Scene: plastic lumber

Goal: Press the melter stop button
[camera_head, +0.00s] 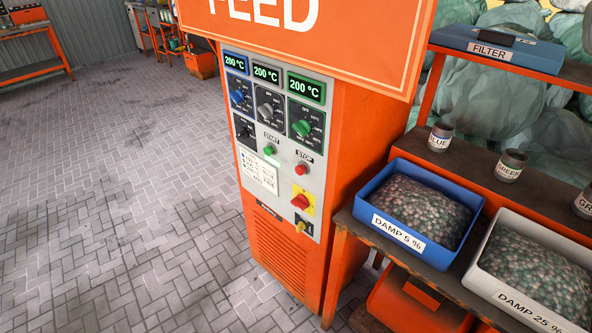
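The melter's control panel (283,172) is on the front of a tall orange cabinet (350,150) in the middle of the head view. The red stop button (302,170) sits on the panel's right side, under a "STOP" label. The green start button (269,149) is up and left of it, under a "START" label. A larger red knob on a yellow plate (301,201) is below the stop button. Neither of my grippers shows in the view, and nothing covers the stop button.
Three displays (266,73) read 200 °C above several dials. An orange "FEED" sign (330,50) overhangs the panel. To the right, a bench holds a blue "DAMP 5 %" bin (378,232) and a grey "DAMP 25 %" bin (500,297). Paved floor (120,190) on the left is clear.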

